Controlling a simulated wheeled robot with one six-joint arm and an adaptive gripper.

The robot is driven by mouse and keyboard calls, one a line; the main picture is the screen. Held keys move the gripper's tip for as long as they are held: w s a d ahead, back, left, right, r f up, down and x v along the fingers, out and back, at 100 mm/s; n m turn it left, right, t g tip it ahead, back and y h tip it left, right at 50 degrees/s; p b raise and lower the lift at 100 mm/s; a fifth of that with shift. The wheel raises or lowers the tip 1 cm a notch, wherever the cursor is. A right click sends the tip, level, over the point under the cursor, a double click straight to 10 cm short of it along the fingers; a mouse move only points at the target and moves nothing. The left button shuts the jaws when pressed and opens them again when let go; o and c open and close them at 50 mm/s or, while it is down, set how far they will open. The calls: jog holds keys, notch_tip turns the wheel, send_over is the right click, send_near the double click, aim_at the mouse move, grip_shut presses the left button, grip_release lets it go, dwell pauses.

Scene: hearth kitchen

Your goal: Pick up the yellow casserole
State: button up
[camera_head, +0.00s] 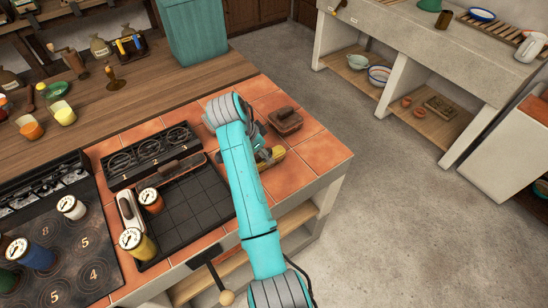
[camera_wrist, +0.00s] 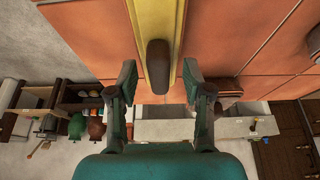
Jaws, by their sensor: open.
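The yellow casserole (camera_head: 273,157) is on the terracotta tile counter in the head view, mostly hidden behind my arm. In the wrist view the yellow casserole (camera_wrist: 155,15) shows as a narrow yellow strip at the top, with a dark brown handle (camera_wrist: 158,62) at its near end. My gripper (camera_wrist: 160,82) is open, with one finger on each side of the handle's near end. I see no contact between the fingers and the handle. In the head view my gripper (camera_head: 262,151) is largely hidden by my arm beside the casserole.
A brown lidded dish (camera_head: 286,121) stands behind the casserole on the tiles. Tiles to the right are clear up to the counter edge.

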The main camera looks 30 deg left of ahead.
grip_shut()
dwell(0.4)
